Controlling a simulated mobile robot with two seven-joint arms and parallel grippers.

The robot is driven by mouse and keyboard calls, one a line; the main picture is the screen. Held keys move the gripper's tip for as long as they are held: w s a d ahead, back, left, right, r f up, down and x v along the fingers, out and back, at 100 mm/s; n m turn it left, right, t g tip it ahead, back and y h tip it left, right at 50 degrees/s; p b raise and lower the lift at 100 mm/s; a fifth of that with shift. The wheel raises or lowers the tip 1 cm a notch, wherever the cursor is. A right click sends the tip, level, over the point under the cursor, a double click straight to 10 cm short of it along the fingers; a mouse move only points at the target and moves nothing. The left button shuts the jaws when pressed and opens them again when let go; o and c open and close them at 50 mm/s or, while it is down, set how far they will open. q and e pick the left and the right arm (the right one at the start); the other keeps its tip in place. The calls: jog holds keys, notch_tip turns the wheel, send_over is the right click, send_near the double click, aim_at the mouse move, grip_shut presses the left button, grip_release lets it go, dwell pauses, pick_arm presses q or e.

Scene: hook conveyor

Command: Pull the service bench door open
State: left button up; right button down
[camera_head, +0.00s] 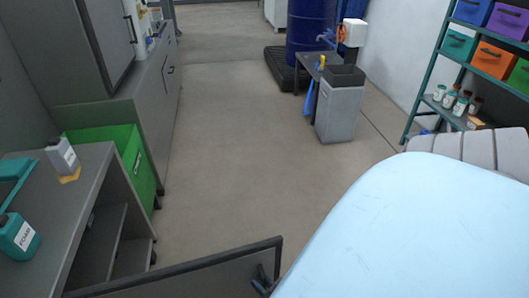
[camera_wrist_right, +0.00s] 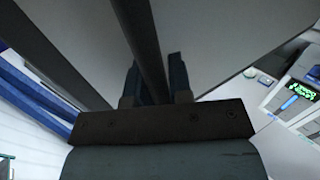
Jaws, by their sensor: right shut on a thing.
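The service bench (camera_head: 95,165) stands at the left in the head view, with its shelved inside visible. Its door (camera_head: 195,270) stands swung out from the bench at the bottom of the head view, a grey panel with a dark frame. My right gripper (camera_head: 263,281) is at the free end of the door, mostly hidden behind my pale blue arm. In the right wrist view my right gripper (camera_wrist_right: 155,85) is shut on a dark bar (camera_wrist_right: 143,40) of the door, which runs between the fingers. I cannot tell if it is handle or frame. My left gripper is out of view.
A grey bottle (camera_head: 62,155) and a teal bottle (camera_head: 18,236) stand on the bench top. A green bin (camera_head: 138,165) is beside the bench. A grey bin (camera_head: 340,110) and a shelf rack (camera_head: 440,75) are farther back. The middle floor (camera_head: 240,150) is clear.

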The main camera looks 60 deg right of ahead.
jog(key=shift+s+f, duration=0.15)
jog(key=shift+s, duration=0.8)
jog(key=c, duration=1.1)
grip_release()
jog(key=shift+s+d, duration=0.1)
jog(key=shift+w+a, duration=0.2)
jog(key=shift+a, duration=0.1)
